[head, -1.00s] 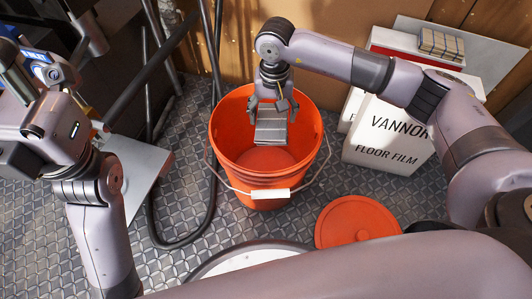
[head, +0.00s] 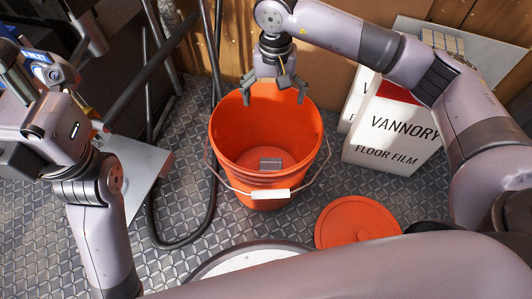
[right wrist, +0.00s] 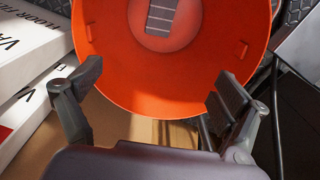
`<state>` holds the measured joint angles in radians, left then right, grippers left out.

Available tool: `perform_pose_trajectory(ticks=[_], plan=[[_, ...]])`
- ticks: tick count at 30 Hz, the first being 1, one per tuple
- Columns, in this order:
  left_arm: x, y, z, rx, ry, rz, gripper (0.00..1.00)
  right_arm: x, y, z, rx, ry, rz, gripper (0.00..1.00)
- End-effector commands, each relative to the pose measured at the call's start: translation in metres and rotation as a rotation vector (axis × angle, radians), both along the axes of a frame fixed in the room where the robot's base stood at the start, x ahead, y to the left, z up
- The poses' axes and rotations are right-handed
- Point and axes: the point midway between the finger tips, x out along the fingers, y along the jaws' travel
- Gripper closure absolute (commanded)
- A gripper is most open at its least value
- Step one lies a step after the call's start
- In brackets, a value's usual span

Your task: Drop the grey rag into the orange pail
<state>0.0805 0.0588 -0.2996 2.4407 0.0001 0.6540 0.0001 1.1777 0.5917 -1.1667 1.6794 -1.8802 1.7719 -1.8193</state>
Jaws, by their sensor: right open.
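The grey rag (head: 270,164) lies as a small folded block on the bottom of the orange pail (head: 228,128), inside its walls. In the right wrist view the rag (right wrist: 162,17) shows as a grey ribbed strip on the bottom of the pail (right wrist: 130,72), partly cut off by the top edge. My right gripper (head: 275,94) is open and empty, above the pail's far rim and apart from the rag. It also shows in the right wrist view (right wrist: 158,95) with its fingers spread.
An orange lid (head: 357,222) lies on the metal floor right of the pail. White floor film containers (head: 390,140) stand behind it at right. A black hose (head: 158,230) loops left of the pail, near a grey plate (head: 135,168). A wooden wall closes the back.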

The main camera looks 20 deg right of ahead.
Motion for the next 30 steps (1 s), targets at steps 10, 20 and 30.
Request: perform_pose_trajectory(ticks=[10,20,30], plan=[[0.000,0.000,0.000,0.000,-0.001,0.000,0.60,0.000,0.000,0.052,0.001,0.000,0.001,0.06],[0.000,0.000,0.000,0.000,0.000,0.000,0.60,0.000,0.000,0.056,0.000,0.001,0.001,0.06],[0.002,0.000,0.004,-0.001,0.024,-0.001,0.60,0.000,0.000,0.071,0.000,0.001,0.001,0.06]])
